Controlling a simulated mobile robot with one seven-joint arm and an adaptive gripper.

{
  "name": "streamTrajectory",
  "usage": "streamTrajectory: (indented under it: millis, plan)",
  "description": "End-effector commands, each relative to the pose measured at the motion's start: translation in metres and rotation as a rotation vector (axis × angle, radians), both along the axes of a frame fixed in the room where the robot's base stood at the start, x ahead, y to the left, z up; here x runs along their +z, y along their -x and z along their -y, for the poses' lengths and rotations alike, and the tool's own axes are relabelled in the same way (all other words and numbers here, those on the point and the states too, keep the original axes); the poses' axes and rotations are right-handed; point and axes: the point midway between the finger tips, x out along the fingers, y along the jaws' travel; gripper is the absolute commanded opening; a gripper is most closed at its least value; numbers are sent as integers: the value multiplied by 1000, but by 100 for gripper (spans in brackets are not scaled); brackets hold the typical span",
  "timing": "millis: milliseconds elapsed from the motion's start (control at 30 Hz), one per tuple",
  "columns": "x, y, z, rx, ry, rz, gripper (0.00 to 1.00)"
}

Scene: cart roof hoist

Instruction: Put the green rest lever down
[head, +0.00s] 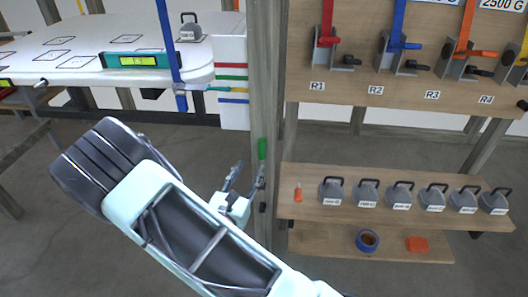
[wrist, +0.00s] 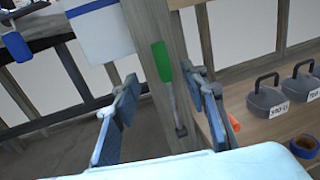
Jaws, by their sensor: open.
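The green rest lever (head: 262,149) is mounted on a wooden post (head: 265,60) and stands up, its green handle at the top and a thin grey shaft below. In the wrist view the green handle (wrist: 162,61) shows at the top, with the shaft running down to a dark pivot (wrist: 181,130). My gripper (head: 246,174) is open and empty, close to the post and just below the green handle in the head view. In the wrist view the lever appears between the two fingers (wrist: 160,80). I see no contact; the exact gap is hard to tell.
Right of the post, a shelf (head: 310,208) holds an orange-handled tool (head: 298,192) and several grey weights (head: 332,190). Above it, a board carries coloured levers, including a red one (head: 327,38). At left is a white roof panel (head: 50,70) with a green level (head: 150,60).

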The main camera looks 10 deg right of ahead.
Motion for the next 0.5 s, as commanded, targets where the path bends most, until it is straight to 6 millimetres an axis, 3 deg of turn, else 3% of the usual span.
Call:
streamTrajectory:
  millis: [500]
  plan:
    - [0,-76,44,-5,-2,1,40]
